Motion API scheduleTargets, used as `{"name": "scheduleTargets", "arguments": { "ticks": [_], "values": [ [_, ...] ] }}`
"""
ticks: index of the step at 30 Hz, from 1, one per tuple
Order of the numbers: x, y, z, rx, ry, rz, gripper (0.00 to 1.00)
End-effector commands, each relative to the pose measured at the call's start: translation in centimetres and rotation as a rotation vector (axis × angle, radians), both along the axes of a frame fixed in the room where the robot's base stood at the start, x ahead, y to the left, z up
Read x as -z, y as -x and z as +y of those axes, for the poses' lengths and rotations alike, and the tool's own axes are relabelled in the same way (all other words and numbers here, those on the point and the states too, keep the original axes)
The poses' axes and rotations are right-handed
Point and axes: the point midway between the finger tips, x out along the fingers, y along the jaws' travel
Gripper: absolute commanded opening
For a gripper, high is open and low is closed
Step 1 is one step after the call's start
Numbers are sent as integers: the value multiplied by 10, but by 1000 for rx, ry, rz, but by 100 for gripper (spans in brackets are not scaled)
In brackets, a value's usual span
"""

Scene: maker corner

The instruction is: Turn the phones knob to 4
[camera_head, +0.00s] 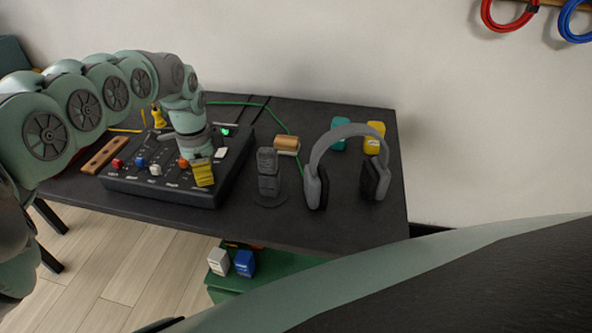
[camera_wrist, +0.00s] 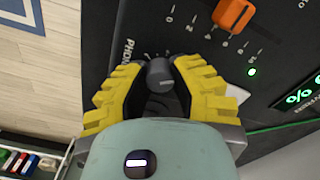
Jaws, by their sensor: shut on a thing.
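The control panel (camera_head: 233,172) is a dark box on the black table, with red, blue, white and orange controls along its front. My gripper (camera_head: 203,178) is over its right front part, with yellow fingers. In the wrist view, the fingers are shut on a dark grey round knob (camera_wrist: 159,73), one on each side. Beside it is printed lettering that starts "PHON", partly hidden. Small scale marks show around the knob, but I cannot read its setting. In the head view my gripper hides the knob. An orange control (camera_wrist: 233,14) with a numbered scale sits close by.
A green cable (camera_head: 250,104) runs behind. A green lit display (camera_wrist: 300,97) is near the gripper.

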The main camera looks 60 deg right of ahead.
Motion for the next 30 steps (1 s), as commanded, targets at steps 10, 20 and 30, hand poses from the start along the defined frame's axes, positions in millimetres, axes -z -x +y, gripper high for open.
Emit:
{"name": "scheduleTargets", "arguments": {
  "ticks": [10,20,30],
  "values": [
    [1,-1,1,1,1,-2,0],
    [0,-1,0,1,1,-1,53],
    [-2,-1,0,1,1,-1,57]
  ]
}}
